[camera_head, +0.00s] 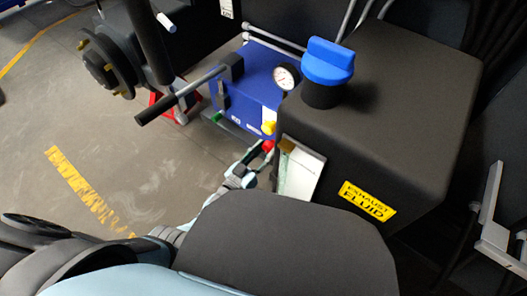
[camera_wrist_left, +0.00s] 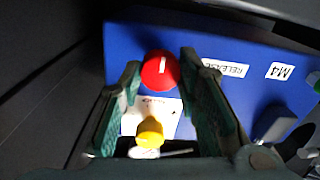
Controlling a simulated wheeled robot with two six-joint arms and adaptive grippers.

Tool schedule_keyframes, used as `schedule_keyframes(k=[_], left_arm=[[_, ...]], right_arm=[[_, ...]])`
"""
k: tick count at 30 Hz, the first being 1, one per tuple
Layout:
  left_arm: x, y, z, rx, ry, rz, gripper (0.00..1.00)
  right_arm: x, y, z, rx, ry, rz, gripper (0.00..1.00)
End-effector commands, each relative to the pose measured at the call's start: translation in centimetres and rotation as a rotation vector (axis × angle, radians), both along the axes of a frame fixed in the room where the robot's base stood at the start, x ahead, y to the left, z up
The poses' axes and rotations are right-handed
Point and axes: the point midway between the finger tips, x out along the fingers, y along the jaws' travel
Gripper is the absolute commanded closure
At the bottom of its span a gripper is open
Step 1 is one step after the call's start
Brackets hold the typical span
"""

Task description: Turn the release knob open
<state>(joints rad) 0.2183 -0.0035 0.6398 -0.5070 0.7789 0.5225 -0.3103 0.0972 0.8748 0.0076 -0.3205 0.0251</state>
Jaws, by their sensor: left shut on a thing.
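The red release knob (camera_wrist_left: 160,70) sits on the blue panel in the left wrist view, with a white mark pointing to the picture's top. A RELEASE label (camera_wrist_left: 228,68) is to its right. My left gripper (camera_wrist_left: 160,66) is shut on the knob, with a green-padded finger on each side. In the head view, my left gripper (camera_head: 258,158) reaches the red knob (camera_head: 268,145) at the lower front of the blue unit (camera_head: 252,88), and the fingers partly hide it. My right gripper is out of view.
A yellow knob (camera_wrist_left: 150,132) lies close below the red one, between my fingers. The black exhaust fluid tank (camera_head: 400,100) with a blue cap (camera_head: 328,60) stands close right of the gripper. A black lever (camera_head: 182,95) sticks out left. Floor at left is open.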

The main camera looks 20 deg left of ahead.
Motion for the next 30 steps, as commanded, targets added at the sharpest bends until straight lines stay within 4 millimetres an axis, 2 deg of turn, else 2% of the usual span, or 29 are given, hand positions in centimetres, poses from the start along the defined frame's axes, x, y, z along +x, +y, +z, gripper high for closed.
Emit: schedule_keyframes(k=[12,13,16,23,26,30], left_arm=[[-0.1,0.0,-0.1,-0.007,0.006,0.0,0.97],[-0.1,0.0,-0.1,-0.007,0.006,0.0,0.66],[-0.1,0.0,-0.1,-0.007,0.006,0.0,0.5],[0.0,0.0,0.0,-0.006,0.003,0.0,0.49],[-0.2,0.0,-0.1,-0.006,0.003,0.0,0.49],[-1.7,0.6,-0.2,-0.005,0.004,0.001,0.49]], right_arm=[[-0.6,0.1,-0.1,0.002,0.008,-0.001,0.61],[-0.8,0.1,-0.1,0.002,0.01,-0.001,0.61],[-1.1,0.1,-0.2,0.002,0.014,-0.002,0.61],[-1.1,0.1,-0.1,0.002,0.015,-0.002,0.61],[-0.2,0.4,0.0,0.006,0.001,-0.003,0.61],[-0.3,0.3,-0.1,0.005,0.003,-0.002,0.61]])
